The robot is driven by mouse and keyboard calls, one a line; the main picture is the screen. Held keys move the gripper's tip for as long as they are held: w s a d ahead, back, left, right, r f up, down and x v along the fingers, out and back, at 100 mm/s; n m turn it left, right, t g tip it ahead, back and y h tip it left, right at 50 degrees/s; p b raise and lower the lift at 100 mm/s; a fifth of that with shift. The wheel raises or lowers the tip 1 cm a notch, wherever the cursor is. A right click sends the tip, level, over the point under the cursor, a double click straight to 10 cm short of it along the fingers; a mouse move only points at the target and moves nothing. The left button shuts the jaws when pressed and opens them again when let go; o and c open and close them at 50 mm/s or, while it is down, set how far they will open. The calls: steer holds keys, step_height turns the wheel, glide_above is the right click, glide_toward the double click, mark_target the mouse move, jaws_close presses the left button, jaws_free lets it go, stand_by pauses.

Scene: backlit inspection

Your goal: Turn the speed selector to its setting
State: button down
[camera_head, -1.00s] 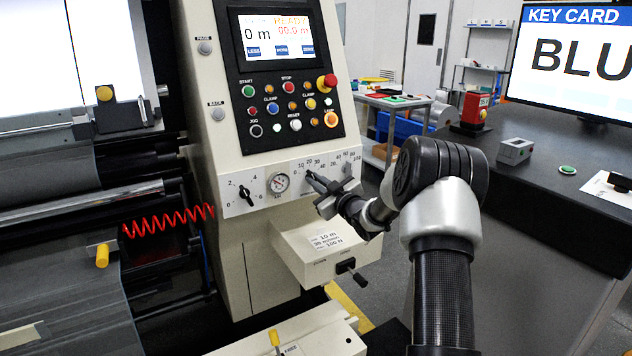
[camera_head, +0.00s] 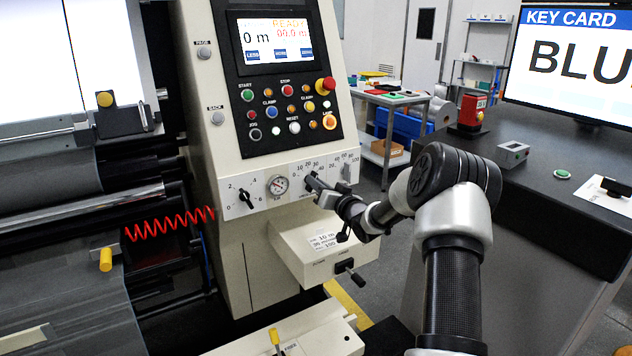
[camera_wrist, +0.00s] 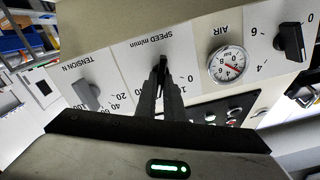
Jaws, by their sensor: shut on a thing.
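The speed selector (camera_wrist: 162,62) is a dark knob on the white scale plate marked SPEED m/min, upside down in the wrist view. My gripper (camera_wrist: 160,88) is shut on this knob, with a finger on each side of it. In the head view my gripper (camera_head: 316,185) is at the plate on the front of the cream machine, and it hides most of the knob and part of the scale. The exact pointer reading cannot be told. A setting card (camera_head: 324,240) on the box below seems to list 10 m, 30 m/min and 100 N.
The grey tension knob (camera_wrist: 86,95) is beside the speed scale. An air gauge (camera_head: 277,184) and a black selector (camera_head: 246,197) are on the other side. The button panel (camera_head: 287,105) is above. A protruding box with a black handle (camera_head: 350,270) is below my wrist.

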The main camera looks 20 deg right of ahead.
steer(key=shift+m, duration=0.6)
steer(key=c, duration=1.9)
jaws_free()
steer(key=shift+o, duration=0.2)
steer(key=s+d+p, duration=0.1)
steer(key=s+d, duration=0.2)
steer(key=s, duration=1.4)
steer(key=shift+d, duration=0.2)
steer(key=shift+s, duration=0.1)
